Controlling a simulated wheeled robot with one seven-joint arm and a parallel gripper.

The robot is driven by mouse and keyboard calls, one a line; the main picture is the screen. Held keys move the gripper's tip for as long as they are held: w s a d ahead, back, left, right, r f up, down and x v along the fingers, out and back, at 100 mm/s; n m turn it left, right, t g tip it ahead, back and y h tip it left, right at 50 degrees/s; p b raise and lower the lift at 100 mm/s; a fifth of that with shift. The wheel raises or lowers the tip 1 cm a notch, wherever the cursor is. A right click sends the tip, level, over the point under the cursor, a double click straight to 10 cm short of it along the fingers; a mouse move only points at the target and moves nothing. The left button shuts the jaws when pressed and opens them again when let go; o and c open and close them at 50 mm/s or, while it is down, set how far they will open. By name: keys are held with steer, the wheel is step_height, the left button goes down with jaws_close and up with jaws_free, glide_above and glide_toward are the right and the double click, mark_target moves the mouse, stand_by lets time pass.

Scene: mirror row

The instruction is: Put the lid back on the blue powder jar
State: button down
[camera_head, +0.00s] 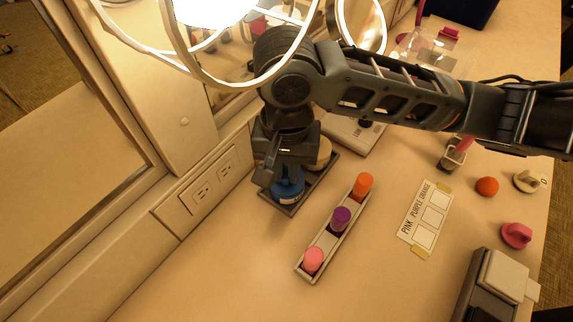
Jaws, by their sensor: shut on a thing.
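The blue powder jar (288,190) stands at the near end of a grey tray (321,181), close to the wall. My gripper (283,170) points down right over it and is shut on its lid. The fingers and wrist hide most of the lid. I cannot tell whether the lid is seated on the jar or held slightly above it.
A beige jar (322,154) stands behind in the same tray. A narrow holder (322,246) with orange, purple and pink pieces lies to the right. A label card (424,214), an orange ball (487,186) and a pink knobbed piece (516,235) are farther right.

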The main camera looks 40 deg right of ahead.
steer(key=c, duration=0.6)
jaws_free()
steer(key=shift+o, duration=0.2)
steer(key=shift+r+p, duration=3.45)
steer(key=shift+r, duration=0.1)
jaws_close()
steer(key=shift+f+b, duration=2.05)
steer(key=shift+f, duration=0.75)
steer(key=shift+r, duration=0.15)
